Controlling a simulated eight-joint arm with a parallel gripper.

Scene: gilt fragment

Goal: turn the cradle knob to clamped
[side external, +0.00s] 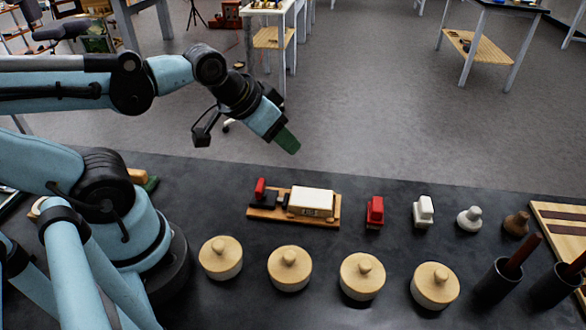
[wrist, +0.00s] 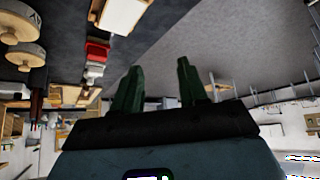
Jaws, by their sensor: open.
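The cradle is a wooden base (side external: 328,219) on the dark table, with a white block (side external: 311,198) lying on it. At its left end an upright red piece (side external: 260,188), apparently the knob, stands beside small black parts. I cannot read its setting. The white block shows at the top of the wrist view (wrist: 124,14); the red piece is not visible there. My gripper (side external: 287,142) is above and beyond the cradle in the side view, apart from everything. In the wrist view its two green fingers (wrist: 158,85) are spread with nothing between them.
A red block (side external: 375,212), a white block (side external: 424,211), a grey knobbed piece (side external: 469,219) and a brown one (side external: 516,223) stand right of the cradle. Several round lidded pots (side external: 290,268) line the front. Dark cups (side external: 497,283) and a striped board (side external: 562,228) are at right.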

